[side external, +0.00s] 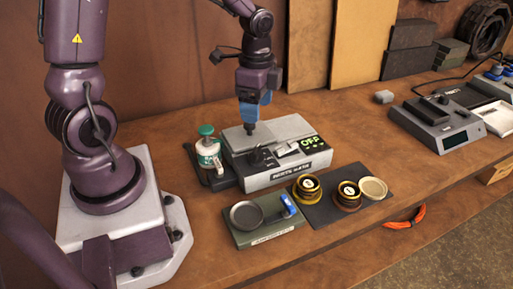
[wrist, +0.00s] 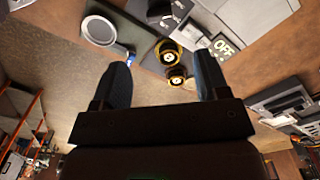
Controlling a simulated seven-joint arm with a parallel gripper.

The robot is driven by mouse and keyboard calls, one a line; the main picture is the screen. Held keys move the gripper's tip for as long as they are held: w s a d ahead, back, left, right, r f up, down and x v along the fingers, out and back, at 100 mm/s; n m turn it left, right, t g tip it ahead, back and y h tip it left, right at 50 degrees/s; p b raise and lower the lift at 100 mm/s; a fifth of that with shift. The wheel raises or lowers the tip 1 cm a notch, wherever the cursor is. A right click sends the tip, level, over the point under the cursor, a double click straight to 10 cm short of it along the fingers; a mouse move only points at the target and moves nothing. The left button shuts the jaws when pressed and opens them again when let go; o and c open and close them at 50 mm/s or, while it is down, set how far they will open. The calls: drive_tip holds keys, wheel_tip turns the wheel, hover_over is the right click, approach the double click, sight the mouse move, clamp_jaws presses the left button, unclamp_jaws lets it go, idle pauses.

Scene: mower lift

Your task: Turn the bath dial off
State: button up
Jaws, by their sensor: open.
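The grey parts bath (side external: 290,174) stands mid-bench with a pale flat lid on top. Its small screen (side external: 309,143) reads OFF in green, and the screen also reads OFF in the wrist view (wrist: 222,46). A dark knob-like part (side external: 262,157), likely the dial, sits on the front left of its top; its pointer direction is too small to read. My gripper (side external: 250,127) points down above the back of the bath, apart from the dial. In the wrist view my gripper (wrist: 161,60) is open, with nothing between its two dark fingers.
A green-capped bottle (side external: 207,152) stands left of the bath. In front are a green-grey tray with a round dish (side external: 246,215) and a dark mat (side external: 325,214) holding yellow-black round pieces (side external: 348,195) and a cream dish (side external: 373,188).

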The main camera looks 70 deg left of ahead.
sight(256, 148)
wheel_tip(256, 148, down, 12)
drive_tip(key=shift+f, duration=0.15)
drive_tip(key=shift+c, duration=0.5)
drive_tip(key=c, duration=0.8)
drive_tip(key=shift+n, duration=0.3)
drive_tip(key=n, duration=0.3)
drive_tip(key=shift+n, duration=2.6)
